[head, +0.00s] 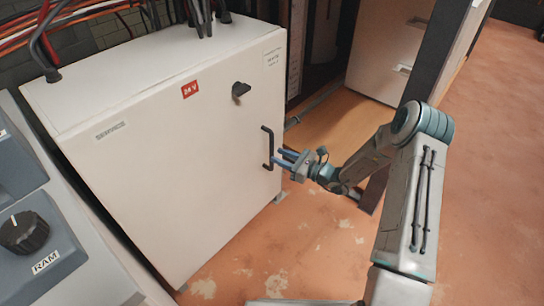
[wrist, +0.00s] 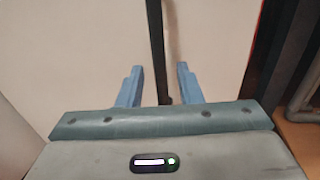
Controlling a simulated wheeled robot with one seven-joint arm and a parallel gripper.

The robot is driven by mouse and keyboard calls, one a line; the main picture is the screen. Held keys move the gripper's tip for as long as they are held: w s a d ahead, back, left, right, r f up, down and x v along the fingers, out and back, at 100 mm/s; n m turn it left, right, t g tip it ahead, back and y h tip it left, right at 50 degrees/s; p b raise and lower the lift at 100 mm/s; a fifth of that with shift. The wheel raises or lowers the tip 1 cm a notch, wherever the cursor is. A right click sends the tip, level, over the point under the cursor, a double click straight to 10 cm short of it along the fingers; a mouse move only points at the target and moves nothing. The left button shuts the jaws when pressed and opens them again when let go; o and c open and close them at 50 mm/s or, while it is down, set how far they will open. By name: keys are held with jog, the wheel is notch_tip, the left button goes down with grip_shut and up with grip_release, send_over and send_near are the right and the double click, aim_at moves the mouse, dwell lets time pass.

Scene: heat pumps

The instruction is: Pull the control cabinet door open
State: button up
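The control cabinet (head: 150,130) is a white box with its door shut, as far as I can see. A black vertical bar handle (head: 267,148) is on the right side of the door, and a dark knob (head: 240,90) sits above it. My gripper (head: 280,160) is at the handle, its blue fingers pointing at the door. In the wrist view, the fingers of my gripper (wrist: 158,85) are apart, with the black handle (wrist: 156,50) running between them. Neither finger visibly touches the handle.
A grey panel with a black dial (head: 24,232) marked RAM stands at the left. Cables (head: 60,25) enter the cabinet's top. A dark post (head: 425,55) and a pale drawer unit (head: 390,45) stand behind my arm. The reddish floor (head: 490,180) at right is clear.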

aim_at(272, 169)
jog(key=shift+b+x, duration=0.35)
jog(key=shift+x, duration=1.6)
grip_shut()
